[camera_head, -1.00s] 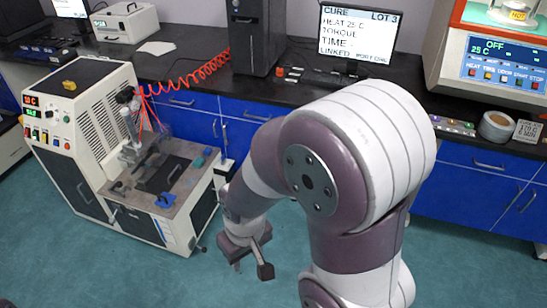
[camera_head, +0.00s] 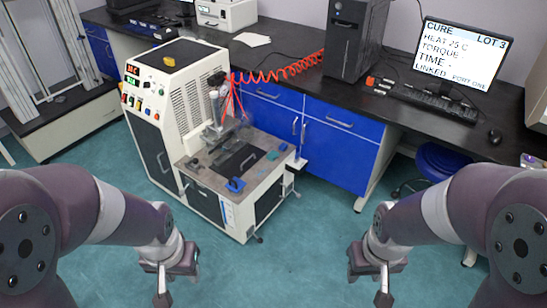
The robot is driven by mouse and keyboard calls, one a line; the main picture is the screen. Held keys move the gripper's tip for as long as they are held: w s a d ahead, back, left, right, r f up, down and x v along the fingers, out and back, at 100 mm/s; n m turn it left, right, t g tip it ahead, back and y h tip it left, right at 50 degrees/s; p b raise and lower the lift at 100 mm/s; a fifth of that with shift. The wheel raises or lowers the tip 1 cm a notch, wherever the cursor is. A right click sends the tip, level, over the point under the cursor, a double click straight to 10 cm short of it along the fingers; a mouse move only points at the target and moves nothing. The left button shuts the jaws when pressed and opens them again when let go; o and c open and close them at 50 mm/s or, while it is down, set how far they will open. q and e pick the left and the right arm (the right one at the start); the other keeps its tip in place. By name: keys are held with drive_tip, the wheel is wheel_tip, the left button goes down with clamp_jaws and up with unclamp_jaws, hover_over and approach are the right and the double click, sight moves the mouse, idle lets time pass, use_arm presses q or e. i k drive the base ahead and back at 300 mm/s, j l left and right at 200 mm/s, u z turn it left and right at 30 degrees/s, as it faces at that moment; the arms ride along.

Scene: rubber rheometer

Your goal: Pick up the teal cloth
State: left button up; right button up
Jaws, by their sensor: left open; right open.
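A small teal patch, which looks like the teal cloth (camera_head: 272,155), lies on the grey work deck of the white rheometer (camera_head: 160,120), near the deck's right edge. It is small, so its folds cannot be made out. My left gripper (camera_head: 163,292) is open and empty over the floor, in front of the machine and lower left of the cloth. My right gripper (camera_head: 383,293) is open and empty over the floor, lower right of the cloth. Both are well apart from the machine.
A blue item (camera_head: 235,185) sits at the deck's front edge. A red coiled hose (camera_head: 285,70) runs from the machine toward a black computer tower (camera_head: 355,40) on the dark bench. A blue stool (camera_head: 440,160) stands at right. The teal floor (camera_head: 285,265) between my arms is clear.

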sight(272, 155)
drive_tip(key=i+l, duration=0.2)
drive_tip(key=i, duration=0.4)
drive_tip(key=i+l+z, duration=0.1)
drive_tip(key=i, duration=0.55)
drive_tip(key=i+l, duration=0.3)
drive_tip(key=i, duration=0.3)
drive_tip(key=i+l, duration=0.15)
drive_tip(key=i, duration=0.5)
drive_tip(key=z, duration=0.05)
